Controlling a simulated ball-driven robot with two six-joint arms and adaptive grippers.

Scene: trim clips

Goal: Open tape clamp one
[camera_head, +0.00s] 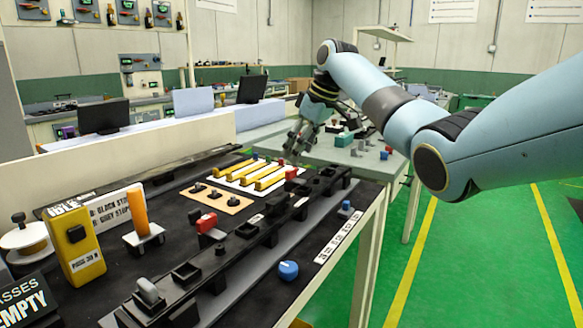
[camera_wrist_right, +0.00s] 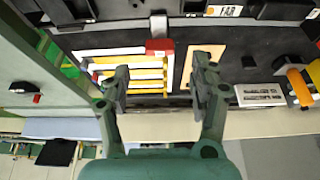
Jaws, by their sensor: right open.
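My right gripper (camera_head: 298,140) hangs above the far end of the dark bench, apart from it. In the right wrist view its two fingers (camera_wrist_right: 160,88) are spread with nothing between them. Ahead of them is a red block (camera_wrist_right: 158,46) with a grey lever, at the edge of the yellow strips (camera_wrist_right: 125,70). A red block also shows in the head view (camera_head: 291,173) beside those strips. Another red clamp-like part (camera_head: 207,223) sits nearer, by the black rail. I cannot read which is tape clamp one. My left gripper is not in view.
A tan plate with black knobs (camera_head: 217,198) lies near the strips. A blue knob (camera_head: 288,270) is at the bench's front. A yellow box (camera_head: 75,247), an orange-handled roller (camera_head: 140,215) and a tape spool (camera_head: 25,240) stand left. The green floor on the right is clear.

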